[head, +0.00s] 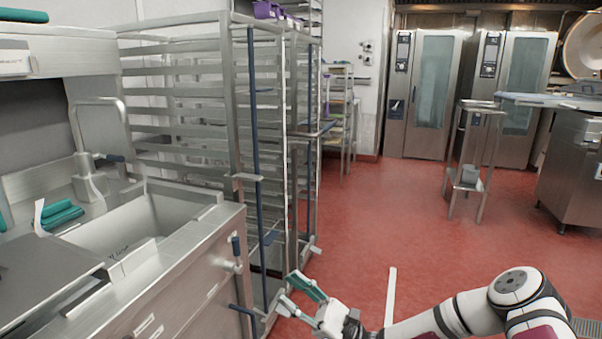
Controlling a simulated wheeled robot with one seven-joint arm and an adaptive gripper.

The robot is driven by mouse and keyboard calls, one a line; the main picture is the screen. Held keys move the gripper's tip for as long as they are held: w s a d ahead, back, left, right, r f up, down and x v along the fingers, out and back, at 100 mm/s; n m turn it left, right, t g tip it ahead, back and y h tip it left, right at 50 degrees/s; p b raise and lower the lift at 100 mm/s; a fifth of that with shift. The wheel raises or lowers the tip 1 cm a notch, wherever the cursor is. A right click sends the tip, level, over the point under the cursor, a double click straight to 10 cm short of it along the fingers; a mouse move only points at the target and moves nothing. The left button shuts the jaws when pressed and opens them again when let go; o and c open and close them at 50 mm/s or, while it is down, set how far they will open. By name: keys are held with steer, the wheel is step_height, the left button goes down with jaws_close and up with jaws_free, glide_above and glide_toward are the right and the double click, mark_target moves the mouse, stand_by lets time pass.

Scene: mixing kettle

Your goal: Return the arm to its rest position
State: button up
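My arm (462,313) reaches in from the lower right of the head view, with white links, dark joints and a bent elbow. My gripper (287,288) is at the bottom centre, pointing left and away. Its two fingers are spread apart, and a teal surface shows along the upper one. I see nothing held between them. The gripper is in front of the right end of the steel kettle unit (190,290) and the foot of the rack. The distance between them is hard to tell.
A tall steel rack (237,130) stands behind the kettle unit. Teal cloths (60,215) lie on the unit's left side. Red floor (385,220) is open towards the ovens (430,90) and a small steel stand (468,175).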

steer(key=s+r+n+g+h, duration=0.4)
steer(key=s+n+g+h, duration=0.2)
steer(key=s+n+g, duration=0.15)
steer(key=s+r+n+g+h, duration=0.3)
steer(key=s+n+g+h, duration=0.35)
steer(key=s, duration=0.25)
steer(key=s+d+r+n+t+h, duration=0.1)
steer(key=s+d+r+t+h, duration=0.25)
steer(key=s+d, duration=0.35)
steer(key=s+d+r+n+t+h, duration=0.1)
steer(key=s+d+r+t+h, duration=0.2)
steer(key=s+d+h, duration=0.3)
steer(key=s+d+r+n+t+h, duration=0.1)
steer(key=s+d+r+t+h, duration=0.25)
steer(key=s+d, duration=0.45)
step_height(320, 180, up, 19)
steer(key=t+p, duration=0.2)
steer(key=p, duration=1.6)
steer(key=shift+w+r+t+p, duration=0.15)
steer(key=shift+w+t+p, duration=0.15)
steer(key=shift+t, duration=0.1)
steer(key=shift+a, duration=0.1)
